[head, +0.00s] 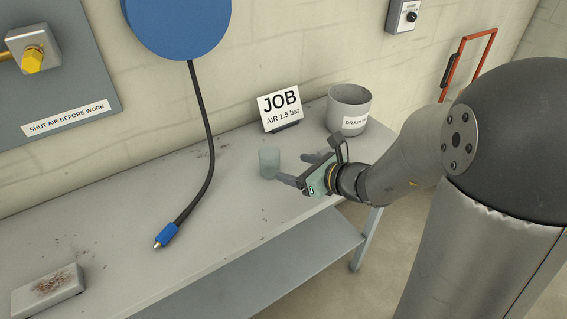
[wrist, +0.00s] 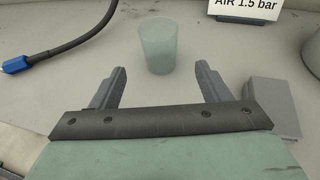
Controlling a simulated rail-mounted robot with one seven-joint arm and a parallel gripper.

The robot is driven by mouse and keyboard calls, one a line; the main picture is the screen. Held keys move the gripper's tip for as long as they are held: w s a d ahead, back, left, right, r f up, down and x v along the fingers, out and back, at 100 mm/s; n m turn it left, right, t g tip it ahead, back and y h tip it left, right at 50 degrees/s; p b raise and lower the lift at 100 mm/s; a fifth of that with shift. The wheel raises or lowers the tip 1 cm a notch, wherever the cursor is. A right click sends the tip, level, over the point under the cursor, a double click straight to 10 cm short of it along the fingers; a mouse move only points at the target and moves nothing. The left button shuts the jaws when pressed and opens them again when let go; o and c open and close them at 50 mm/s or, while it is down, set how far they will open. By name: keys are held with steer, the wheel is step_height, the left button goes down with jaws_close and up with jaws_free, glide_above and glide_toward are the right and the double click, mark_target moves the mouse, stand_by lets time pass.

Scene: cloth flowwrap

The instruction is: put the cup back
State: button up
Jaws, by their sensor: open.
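A translucent pale-green cup (head: 269,161) stands upright on the grey bench, in front of the JOB sign. It also shows in the wrist view (wrist: 158,47), just beyond my fingertips and between their lines. My gripper (head: 290,170) is open, with its two fingers spread and pointing at the cup. In the wrist view my gripper (wrist: 158,75) holds nothing, and bare bench shows between the fingers. Whether a fingertip touches the cup I cannot tell from the head view, but the wrist view shows a gap.
A JOB sign (head: 281,108) and a DRAIN bucket (head: 348,108) stand behind. A grey block (wrist: 272,105) lies right of my gripper. A hose with a blue end (head: 167,234) hangs onto the bench at left. A stained box (head: 48,288) lies front left. The bench (head: 115,205) between is mostly clear.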

steer(key=shift+v, duration=0.8)
steer(key=s+a+n+g, duration=0.1)
steer(key=s+n, duration=0.1)
steer(key=s+a+n+g, duration=0.1)
steer(key=n, duration=0.1)
steer(key=s+a+n+g, duration=0.1)
steer(key=s+n, duration=0.1)
steer(key=shift+s+f+y, duration=0.15)
steer(key=shift+s+y, duration=0.15)
steer(key=s+f+n+g+h, duration=0.2)
steer(key=s+n+g, duration=0.2)
steer(key=s+n, duration=0.4)
steer(key=s+d+f+n+g+h, duration=0.1)
steer(key=s+d+n+g+h, duration=0.2)
steer(key=s+d+n+h, duration=0.75)
step_height(320, 180, up, 10)
steer(key=w+n+y+p, duration=0.2)
steer(key=n+p, duration=0.1)
steer(key=p, duration=0.6)
steer(key=shift+w+a+t+p, duration=0.2)
steer(key=shift+w+t+p, duration=0.1)
steer(key=shift+t, duration=0.1)
steer(key=shift+r+y, duration=0.1)
steer(key=shift+y, duration=0.15)
